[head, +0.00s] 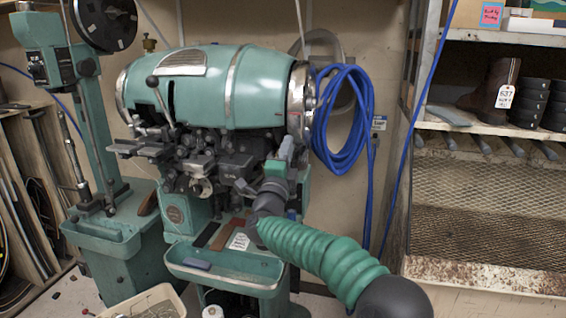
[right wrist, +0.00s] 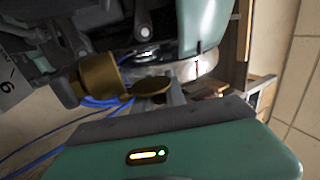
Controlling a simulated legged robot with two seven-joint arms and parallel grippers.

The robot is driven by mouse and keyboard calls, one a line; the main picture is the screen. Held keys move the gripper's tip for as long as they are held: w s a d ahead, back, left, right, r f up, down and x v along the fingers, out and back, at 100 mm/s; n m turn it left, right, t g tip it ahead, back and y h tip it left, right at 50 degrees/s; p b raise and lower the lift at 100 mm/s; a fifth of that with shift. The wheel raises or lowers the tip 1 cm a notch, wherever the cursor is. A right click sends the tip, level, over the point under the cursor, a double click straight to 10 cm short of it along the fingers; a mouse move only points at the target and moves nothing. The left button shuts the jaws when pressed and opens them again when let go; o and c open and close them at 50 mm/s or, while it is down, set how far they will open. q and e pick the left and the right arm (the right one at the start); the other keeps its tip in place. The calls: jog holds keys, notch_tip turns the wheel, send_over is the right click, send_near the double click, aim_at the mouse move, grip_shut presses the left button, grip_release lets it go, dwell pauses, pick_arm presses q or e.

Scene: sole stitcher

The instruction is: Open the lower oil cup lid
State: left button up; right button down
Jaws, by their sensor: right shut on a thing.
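The sole stitcher (head: 215,90) is a green machine with a barrel-shaped top and dark metal works below. My right gripper (head: 284,155) is at the right side of these works, under the barrel. The right wrist view shows a brass oil cup (right wrist: 100,78) with a round brass lid (right wrist: 152,86) standing out to one side of its mouth. The lid is right at the edge of my right gripper's green and grey body. My gripper is shut, apparently on this lid; the contact itself is hidden. The cup is not discernible in the head view. My left gripper is out of view.
A coil of blue hose (head: 343,115) hangs right of the machine. A green tray (head: 225,277) sticks out at its front. A green stand (head: 50,60) is at left. Shelves with a boot (head: 490,90) are at right. Grey machine parts crowd the wrist view's upper left.

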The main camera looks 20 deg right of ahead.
jog(key=shift+s+d+f+m+g+h+b, duration=0.15)
jog(key=shift+f+m+g+h+b, duration=0.15)
jog(key=shift+m+b, duration=0.45)
jog(key=shift+s+d+f+m+g+h+b, duration=0.15)
jog(key=shift+m+g+h+b, duration=0.3)
jog(key=shift+m, duration=0.6)
jog(key=shift+w, duration=0.1)
jog(key=c, duration=1.4)
grip_release()
jog(key=shift+r, duration=0.1)
jog(key=b+v, duration=0.2)
jog(key=v, duration=1.5)
jog(key=shift+w+d, duration=0.1)
jog(key=shift+w, duration=0.05)
